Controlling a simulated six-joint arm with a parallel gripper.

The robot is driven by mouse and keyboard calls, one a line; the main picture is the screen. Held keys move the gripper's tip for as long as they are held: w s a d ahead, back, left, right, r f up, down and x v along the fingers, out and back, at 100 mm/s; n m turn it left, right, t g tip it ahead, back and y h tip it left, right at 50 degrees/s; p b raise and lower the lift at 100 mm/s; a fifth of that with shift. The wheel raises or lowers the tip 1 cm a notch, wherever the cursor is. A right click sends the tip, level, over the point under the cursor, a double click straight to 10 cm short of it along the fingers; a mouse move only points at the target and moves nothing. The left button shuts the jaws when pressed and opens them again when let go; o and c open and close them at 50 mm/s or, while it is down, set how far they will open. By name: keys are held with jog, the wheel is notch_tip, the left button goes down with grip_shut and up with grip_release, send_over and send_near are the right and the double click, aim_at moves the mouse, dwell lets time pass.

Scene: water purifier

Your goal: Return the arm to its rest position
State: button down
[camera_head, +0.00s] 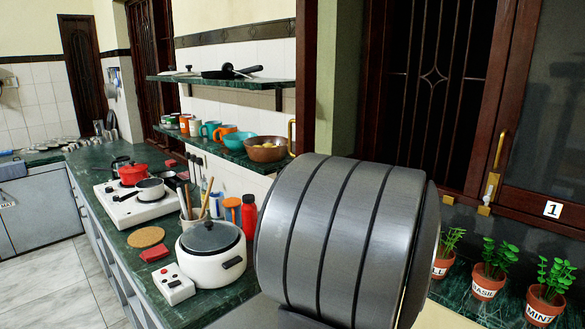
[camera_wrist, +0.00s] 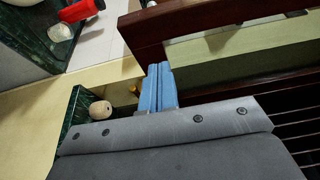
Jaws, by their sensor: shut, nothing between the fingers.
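My gripper (camera_wrist: 159,72) shows in the wrist view as two blue fingers pressed together, shut with nothing between them. Its tips lie in front of a dark wooden frame (camera_wrist: 225,20), and I cannot tell how far apart they are. A large grey ribbed part of my own arm fills the middle right of the head view and hides part of the counter and wall. The gripper does not show in the head view. No water purifier can be made out in either view.
A white cooker (camera_head: 212,262), a red bottle (camera_head: 249,216) and a stove (camera_head: 135,206) stand on the green counter (camera_head: 110,170), left of my arm. Shelves (camera_head: 235,83) hold pans and mugs above. Potted plants (camera_head: 488,285) line the right. Floor (camera_head: 40,280) is clear at left.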

jog(key=s, duration=0.7)
jog(key=w+a, duration=0.2)
jog(key=w, duration=1.1)
jog(key=s+d, duration=0.5)
jog(key=d, duration=1)
jog(key=a+v, duration=0.1)
jog(key=v, duration=0.9)
jog(key=shift+w+d+r+t+h, duration=0.15)
jog(key=shift+w+r+h, duration=0.15)
jog(key=shift+r+h, duration=0.3)
jog(key=shift+w+d+r+t+h, duration=0.1)
jog(key=shift+w+r+t+h, duration=0.1)
jog(key=shift+w+r+h, duration=0.35)
jog(key=shift+w+d+r+t+h, duration=0.15)
jog(key=shift+r+h, duration=0.3)
jog(key=shift+r, duration=0.3)
jog(key=shift+s, duration=0.1)
